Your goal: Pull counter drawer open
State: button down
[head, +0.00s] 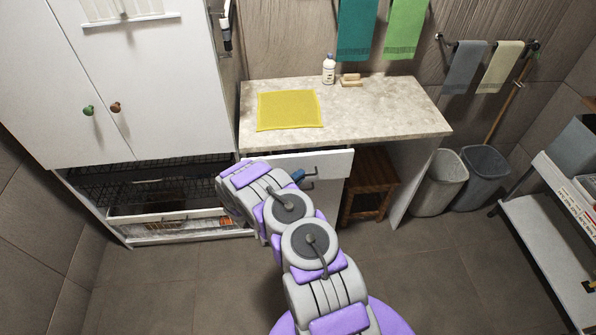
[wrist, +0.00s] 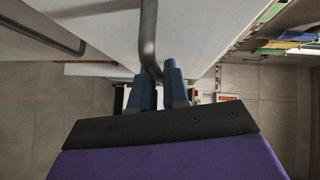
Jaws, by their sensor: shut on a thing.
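The white counter drawer (head: 332,163) is under the left part of the stone-topped counter, its front facing me. A second grey bar handle (wrist: 45,27) shows at the left of the wrist view.
A yellow cloth (head: 290,110), a bottle (head: 329,69) and a soap-like block (head: 351,80) rest on the countertop (head: 385,115). A wooden stool (head: 369,187) stands under the counter. Two bins (head: 440,183) (head: 482,177) stand right. A white cabinet (head: 165,100) stands left.

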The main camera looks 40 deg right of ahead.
jog(key=s+a+p, duration=0.1)
jog(key=s+a, duration=0.5)
jog(key=s, duration=0.3)
jog(key=s+a+p, duration=0.2)
jog(key=s+a, duration=0.3)
jog(key=s, duration=0.4)
jog(key=shift+s+a, duration=0.3)
jog(key=shift+a, duration=0.1)
jog(key=shift+f, duration=0.1)
jog(key=c, duration=1.4)
grip_release()
jog(key=shift+a, duration=0.1)
jog(key=shift+o, duration=1)
jog(key=shift+a, duration=0.1)
jog(key=p+v, duration=0.4)
jog(key=v, duration=1.3)
jog(key=shift+a+p, duration=0.2)
jog(key=shift+p, duration=0.2)
